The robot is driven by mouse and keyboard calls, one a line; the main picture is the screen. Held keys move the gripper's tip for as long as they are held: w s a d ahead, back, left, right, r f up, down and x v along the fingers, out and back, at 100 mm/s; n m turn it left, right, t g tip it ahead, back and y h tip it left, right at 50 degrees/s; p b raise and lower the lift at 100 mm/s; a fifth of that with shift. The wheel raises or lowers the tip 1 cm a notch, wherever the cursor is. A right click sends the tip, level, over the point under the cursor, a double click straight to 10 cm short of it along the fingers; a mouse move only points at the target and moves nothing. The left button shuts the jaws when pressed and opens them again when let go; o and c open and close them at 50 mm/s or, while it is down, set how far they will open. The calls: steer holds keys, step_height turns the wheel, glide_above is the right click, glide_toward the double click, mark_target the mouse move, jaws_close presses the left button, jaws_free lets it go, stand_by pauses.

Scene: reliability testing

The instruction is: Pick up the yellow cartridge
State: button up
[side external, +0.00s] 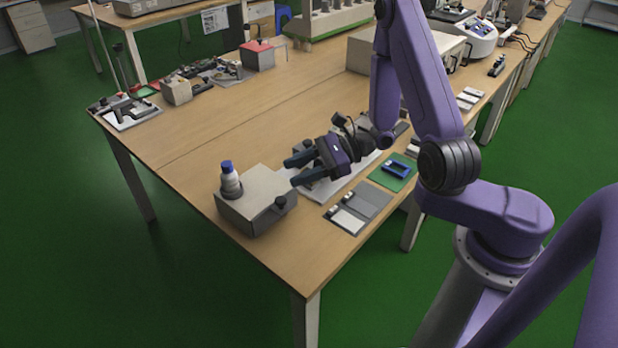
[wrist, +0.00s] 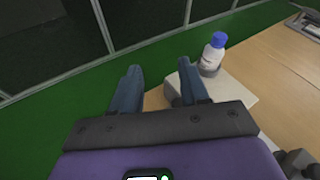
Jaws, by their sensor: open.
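No yellow cartridge can be made out in either view. My gripper (side external: 289,172) is open, with its dark blue fingers apart and nothing seen between them. In the side external view it is above the table, at the right of the grey box, fingers pointing left. In the wrist view the gripper (wrist: 158,68) has green floor and a bit of table edge between its fingers. The right finger overlaps part of the grey box there. My gripper and arm hide part of the table behind them.
A grey box (side external: 258,204) stands near the table corner, with a blue-capped white bottle (side external: 231,182) at its left end; the bottle also shows in the wrist view (wrist: 211,58). Flat grey pads (side external: 362,204) and a green mat (side external: 381,178) lie right. The table's middle (side external: 215,135) is clear.

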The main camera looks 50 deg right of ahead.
steer(key=s+d+f+m+t+h, duration=0.3)
steer(key=d+f+m+h, duration=0.25)
steer(key=d+m, duration=0.2)
steer(key=s+d+f+m+t+h, duration=0.2)
steer(key=d+f+m+h, duration=0.2)
steer(key=d+m+h, duration=0.3)
steer(key=shift+n, duration=0.55)
steer(key=x, duration=1.1)
steer(key=shift+w+d+f, duration=0.15)
steer(key=shift+w, duration=0.1)
steer(key=shift+x, duration=2.85)
steer(key=shift+s+d+f, duration=0.1)
steer(key=shift+d, duration=0.05)
steer(key=c, duration=0.7)
